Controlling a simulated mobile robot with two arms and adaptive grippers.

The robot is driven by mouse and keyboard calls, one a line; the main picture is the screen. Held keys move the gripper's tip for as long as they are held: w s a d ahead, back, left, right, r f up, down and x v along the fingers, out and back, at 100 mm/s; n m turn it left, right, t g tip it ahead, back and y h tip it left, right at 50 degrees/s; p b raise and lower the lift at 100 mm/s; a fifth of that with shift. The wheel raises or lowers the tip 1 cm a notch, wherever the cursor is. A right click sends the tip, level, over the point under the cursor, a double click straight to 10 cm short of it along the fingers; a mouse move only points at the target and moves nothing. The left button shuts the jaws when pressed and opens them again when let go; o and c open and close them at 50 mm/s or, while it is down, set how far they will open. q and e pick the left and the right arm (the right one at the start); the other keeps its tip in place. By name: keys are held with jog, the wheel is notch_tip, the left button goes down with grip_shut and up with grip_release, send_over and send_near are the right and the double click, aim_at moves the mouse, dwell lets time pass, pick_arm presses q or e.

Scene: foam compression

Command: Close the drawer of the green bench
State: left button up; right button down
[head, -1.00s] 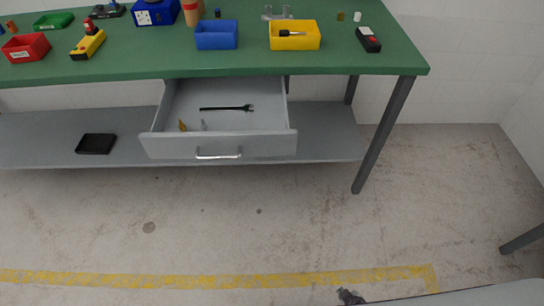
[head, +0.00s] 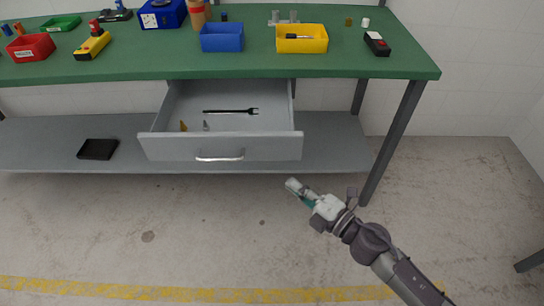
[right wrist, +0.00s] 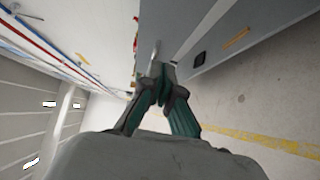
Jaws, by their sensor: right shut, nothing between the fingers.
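The green bench (head: 270,67) stands ahead with its grey drawer (head: 262,147) pulled out toward me. The drawer has a silver handle (head: 219,156) on its front and holds a dark wrench-like tool (head: 231,111) and a few small pieces. My right gripper (head: 292,186) is shut and empty, in front of the drawer and to the right of the handle, apart from it in the head view. In the right wrist view its fingers (right wrist: 160,88) come together. My left gripper is not in view.
Blue (head: 222,38) and yellow (head: 301,40) bins and other items stand on the bench top. A dark flat box (head: 97,149) lies on the lower shelf (head: 50,146). A bench leg (head: 393,140) stands right of the drawer. The floor in front is clear.

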aim_at(262, 149)
jog(key=x, duration=0.3)
jog(key=w+d+x, duration=0.1)
jog(key=x, duration=0.6)
jog(key=shift+w+d, duration=0.2)
jog(key=shift+w, duration=0.15)
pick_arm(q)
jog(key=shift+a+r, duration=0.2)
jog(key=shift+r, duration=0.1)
pick_arm(e)
jog(key=shift+w, duration=0.45)
jog(key=shift+w, duration=0.1)
